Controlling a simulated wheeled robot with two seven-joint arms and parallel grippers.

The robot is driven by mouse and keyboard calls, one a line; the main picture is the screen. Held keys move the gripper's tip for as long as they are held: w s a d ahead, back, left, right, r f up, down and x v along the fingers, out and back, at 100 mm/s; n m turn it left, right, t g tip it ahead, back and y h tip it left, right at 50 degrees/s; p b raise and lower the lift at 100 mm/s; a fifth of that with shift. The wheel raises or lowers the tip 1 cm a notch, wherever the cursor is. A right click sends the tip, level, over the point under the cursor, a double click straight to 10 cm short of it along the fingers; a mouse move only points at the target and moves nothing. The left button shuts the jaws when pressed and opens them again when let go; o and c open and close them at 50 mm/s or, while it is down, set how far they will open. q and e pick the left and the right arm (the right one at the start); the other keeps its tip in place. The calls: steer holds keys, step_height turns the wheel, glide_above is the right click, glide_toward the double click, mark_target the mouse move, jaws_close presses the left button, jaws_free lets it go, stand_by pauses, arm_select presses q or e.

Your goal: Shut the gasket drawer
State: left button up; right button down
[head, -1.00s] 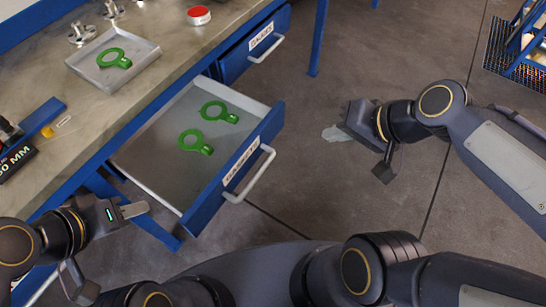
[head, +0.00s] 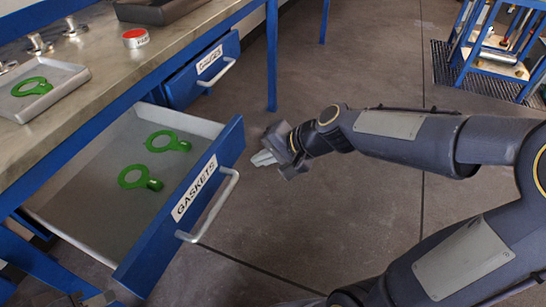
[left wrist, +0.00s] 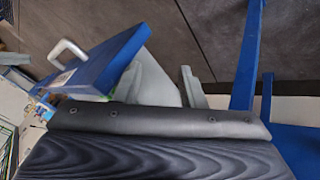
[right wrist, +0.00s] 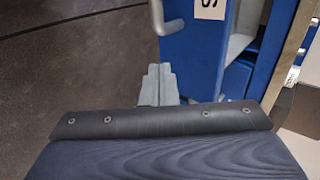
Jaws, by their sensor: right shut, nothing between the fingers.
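The gasket drawer (head: 185,208) stands pulled out from the bench, with a blue front, a "GASKETS" label and a pale bar handle (head: 232,190). Two green gaskets (head: 168,142) lie inside it. My right gripper (head: 263,158) is shut and empty, just right of the drawer front's far end and apart from it in the head view. In the right wrist view its fingertips (right wrist: 158,82) are beside the blue front (right wrist: 193,55). My left gripper (left wrist: 168,82) appears open near the drawer's near side; only a bit of it shows at the head view's bottom edge.
A second labelled drawer (head: 203,72) is slightly out beyond the gasket drawer. On the bench (head: 110,75) are a grey tray (head: 72,72) with a green gasket, a red-topped tin (head: 136,38) and metal flanged parts. A blue rack (head: 500,45) stands far right. Open floor lies between.

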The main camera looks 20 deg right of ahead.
mark_target(227, 161)
steer(key=w+a+f, duration=0.1)
steer(key=w+a, duration=0.1)
steer(key=w+a+f, duration=0.1)
steer(key=shift+w+a+f, duration=0.2)
steer(key=shift+w+a, duration=0.15)
steer(key=shift+a, duration=0.05)
steer(key=shift+w+a, duration=0.45)
steer(key=shift+w, duration=0.05)
